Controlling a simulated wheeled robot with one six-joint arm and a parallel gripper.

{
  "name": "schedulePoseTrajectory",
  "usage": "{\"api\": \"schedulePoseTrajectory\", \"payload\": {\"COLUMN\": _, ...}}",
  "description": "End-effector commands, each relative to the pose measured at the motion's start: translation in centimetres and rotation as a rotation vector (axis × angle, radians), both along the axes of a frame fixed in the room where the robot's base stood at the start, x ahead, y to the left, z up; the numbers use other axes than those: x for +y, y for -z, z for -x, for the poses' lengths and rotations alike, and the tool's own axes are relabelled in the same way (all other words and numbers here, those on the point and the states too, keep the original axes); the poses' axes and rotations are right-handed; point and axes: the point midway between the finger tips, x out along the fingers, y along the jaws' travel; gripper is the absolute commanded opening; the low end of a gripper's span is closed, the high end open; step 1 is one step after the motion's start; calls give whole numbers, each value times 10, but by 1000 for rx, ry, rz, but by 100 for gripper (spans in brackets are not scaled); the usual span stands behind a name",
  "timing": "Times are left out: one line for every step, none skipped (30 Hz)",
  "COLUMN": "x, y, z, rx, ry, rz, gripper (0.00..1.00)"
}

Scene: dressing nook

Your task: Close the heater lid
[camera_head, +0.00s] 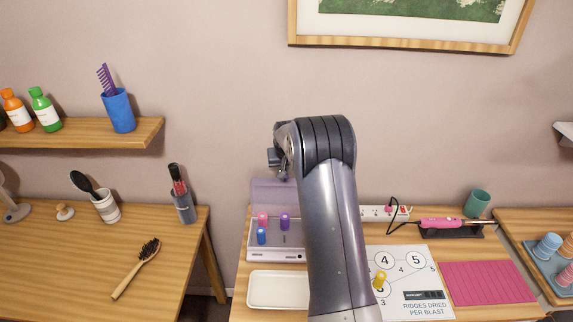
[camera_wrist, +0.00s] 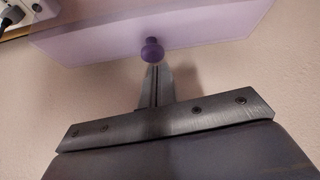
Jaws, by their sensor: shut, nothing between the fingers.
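The heater (camera_head: 268,252) is a lavender box on the middle table, with pink, purple and blue rollers in it. Its lid (camera_head: 265,190) stands raised at the back, so the heater is open; my arm hides the right part. In the wrist view the lid (camera_wrist: 210,25) shows as a pale purple panel with a round purple knob (camera_wrist: 152,50). My gripper (camera_wrist: 155,72) is shut and empty, its fingertips right by the knob; I cannot tell if they touch it. In the head view my gripper (camera_head: 281,165) is above the lid, partly hidden by my arm.
A white tray (camera_head: 278,273) lies in front of the heater. A numbered sheet (camera_head: 418,285) with a yellow piece (camera_head: 380,279), a pink mat (camera_head: 485,267) and a pink styling tool (camera_head: 440,224) lie to the right. A power strip (camera_head: 372,213) is behind.

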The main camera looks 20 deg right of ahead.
Motion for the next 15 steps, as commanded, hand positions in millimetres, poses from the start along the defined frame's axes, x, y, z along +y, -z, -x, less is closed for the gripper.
{"api": "schedulePoseTrajectory", "payload": {"x": 0, "y": 0, "z": 0, "rx": 0, "ry": 0, "rz": 0, "gripper": 0}}
{"api": "schedulePoseTrajectory", "payload": {"x": 0, "y": 0, "z": 0, "rx": 0, "ry": 0, "rz": 0, "gripper": 0}}
{"api": "schedulePoseTrajectory", "payload": {"x": 0, "y": 0, "z": 0, "rx": 0, "ry": 0, "rz": 0, "gripper": 0}}
{"api": "schedulePoseTrajectory", "payload": {"x": 0, "y": 0, "z": 0, "rx": 0, "ry": 0, "rz": 0, "gripper": 0}}
{"api": "schedulePoseTrajectory", "payload": {"x": 0, "y": 0, "z": 0, "rx": 0, "ry": 0, "rz": 0, "gripper": 0}}
{"api": "schedulePoseTrajectory", "payload": {"x": 0, "y": 0, "z": 0, "rx": 0, "ry": 0, "rz": 0, "gripper": 0}}
{"api": "schedulePoseTrajectory", "payload": {"x": 0, "y": 0, "z": 0, "rx": -1, "ry": 0, "rz": 0, "gripper": 0}}
{"api": "schedulePoseTrajectory", "payload": {"x": 0, "y": 0, "z": 0, "rx": -2, "ry": 0, "rz": 0, "gripper": 0}}
{"api": "schedulePoseTrajectory", "payload": {"x": 1, "y": 1, "z": 1, "rx": -4, "ry": -1, "rz": 2, "gripper": 0}}
{"api": "schedulePoseTrajectory", "payload": {"x": 1, "y": 1, "z": 1, "rx": -5, "ry": -1, "rz": 3, "gripper": 0}}
{"api": "schedulePoseTrajectory", "payload": {"x": 1, "y": 1, "z": 2, "rx": -8, "ry": -1, "rz": 3, "gripper": 0}}
{"api": "schedulePoseTrajectory", "payload": {"x": 1, "y": 1, "z": 3, "rx": -14, "ry": 0, "rz": 6, "gripper": 0}}
{"api": "schedulePoseTrajectory", "payload": {"x": 2, "y": 1, "z": 3, "rx": -19, "ry": -1, "rz": 9, "gripper": 0}}
{"api": "schedulePoseTrajectory", "payload": {"x": 2, "y": 1, "z": 4, "rx": -26, "ry": -1, "rz": 11, "gripper": 0}}
{"api": "schedulePoseTrajectory", "payload": {"x": 2, "y": 1, "z": 5, "rx": -32, "ry": -1, "rz": 14, "gripper": 0}}
